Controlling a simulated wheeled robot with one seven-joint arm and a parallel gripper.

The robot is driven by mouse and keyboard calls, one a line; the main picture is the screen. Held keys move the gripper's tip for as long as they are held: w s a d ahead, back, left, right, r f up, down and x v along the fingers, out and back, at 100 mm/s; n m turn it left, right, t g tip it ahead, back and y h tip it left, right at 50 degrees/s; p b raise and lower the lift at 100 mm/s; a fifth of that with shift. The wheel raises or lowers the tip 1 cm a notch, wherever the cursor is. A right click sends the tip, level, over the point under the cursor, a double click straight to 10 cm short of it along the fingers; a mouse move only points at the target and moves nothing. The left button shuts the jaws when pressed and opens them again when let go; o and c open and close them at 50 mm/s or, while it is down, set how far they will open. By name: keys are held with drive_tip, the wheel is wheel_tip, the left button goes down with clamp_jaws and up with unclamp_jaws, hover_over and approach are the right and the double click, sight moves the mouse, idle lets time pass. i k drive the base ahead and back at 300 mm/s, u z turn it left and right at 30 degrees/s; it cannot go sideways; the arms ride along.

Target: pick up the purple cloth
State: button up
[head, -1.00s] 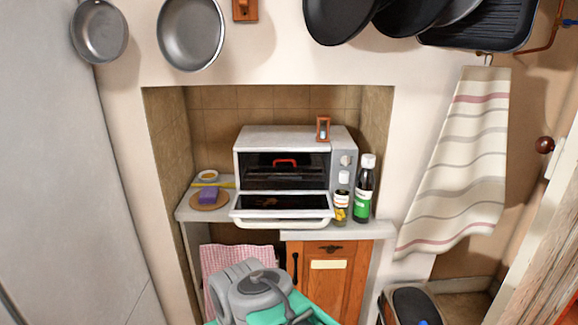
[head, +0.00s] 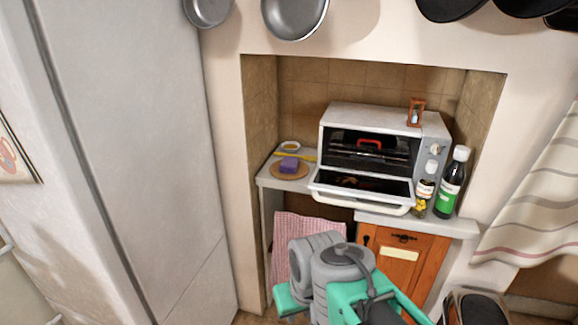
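The purple cloth (head: 289,164) is a small, folded-looking purple block. In the head view it lies on a round tan board (head: 276,174) at the left end of the counter, left of the toaster oven. My grey and green arm rises at the bottom of the view, below and in front of the counter. My gripper itself does not show, so its fingers cannot be seen. Nothing covers the cloth, and no part of my arm touches it.
The toaster oven (head: 367,118) has its door (head: 360,188) folded down beside the board. Bottles (head: 453,184) stand to its right. A yellow stick-like thing (head: 297,155) and a small bowl (head: 289,147) lie behind the cloth. A checked towel (head: 294,232) hangs below the counter.

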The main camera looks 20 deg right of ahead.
sight(289, 165)
drive_tip(key=i, duration=1.25)
drive_tip(key=u, duration=2.05)
